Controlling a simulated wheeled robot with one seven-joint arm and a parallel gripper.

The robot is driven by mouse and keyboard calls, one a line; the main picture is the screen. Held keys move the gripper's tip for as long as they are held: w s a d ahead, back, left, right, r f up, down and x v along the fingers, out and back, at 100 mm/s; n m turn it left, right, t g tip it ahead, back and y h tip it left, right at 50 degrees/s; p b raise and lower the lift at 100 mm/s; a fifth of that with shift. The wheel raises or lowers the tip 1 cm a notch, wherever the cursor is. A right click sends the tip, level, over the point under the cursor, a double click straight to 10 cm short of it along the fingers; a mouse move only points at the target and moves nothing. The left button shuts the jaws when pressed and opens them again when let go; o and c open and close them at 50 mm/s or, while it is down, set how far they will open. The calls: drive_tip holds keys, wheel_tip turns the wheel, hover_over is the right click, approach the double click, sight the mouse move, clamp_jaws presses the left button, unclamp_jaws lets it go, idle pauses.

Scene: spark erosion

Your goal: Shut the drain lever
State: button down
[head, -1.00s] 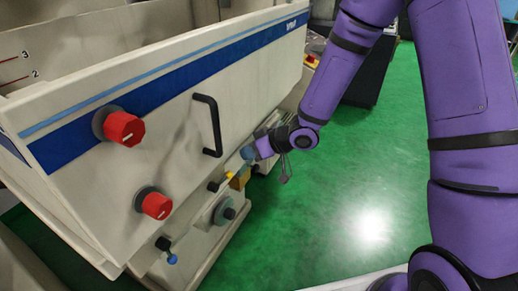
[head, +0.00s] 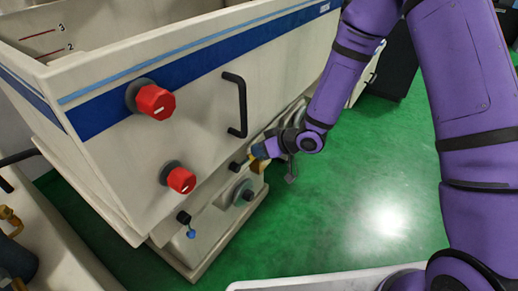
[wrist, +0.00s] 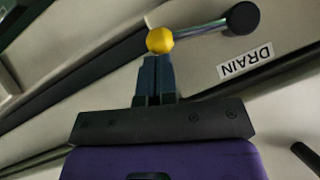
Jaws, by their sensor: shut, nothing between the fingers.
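The drain lever shows in the wrist view as a yellow faceted hub (wrist: 160,40) with a metal rod running right to a black round knob (wrist: 242,18). A white DRAIN label (wrist: 246,61) lies beside it, upside down in the picture. My gripper (wrist: 158,60) is shut and empty, its fingertips at the hub; I cannot tell whether they touch it. In the head view the lever's black knob (head: 234,167) sticks out low on the machine's side, left of my gripper (head: 256,151). My gripper hides much of the hub there.
The beige machine tank (head: 200,120) carries two red knobs (head: 155,102) and a black handle (head: 236,104) above and left of my gripper. A small blue-tipped valve (head: 190,232) and a round fitting (head: 242,192) sit below. Green floor (head: 330,210) is clear to the right.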

drive_tip(key=shift+f+m, duration=0.3)
drive_tip(key=shift+f+g, duration=0.1)
drive_tip(key=shift+g, duration=0.2)
drive_tip(key=s+a+f+m+g+y, duration=0.3)
drive_tip(key=s+f+m+y, duration=0.1)
drive_tip(key=f+m+y, duration=0.4)
drive_tip(key=shift+s+a+f+m+g+y, duration=0.35)
drive_tip(key=shift+f+m, duration=0.2)
drive_tip(key=shift+m, duration=0.45)
idle(0.5)
drive_tip(key=shift+w+d, duration=0.1)
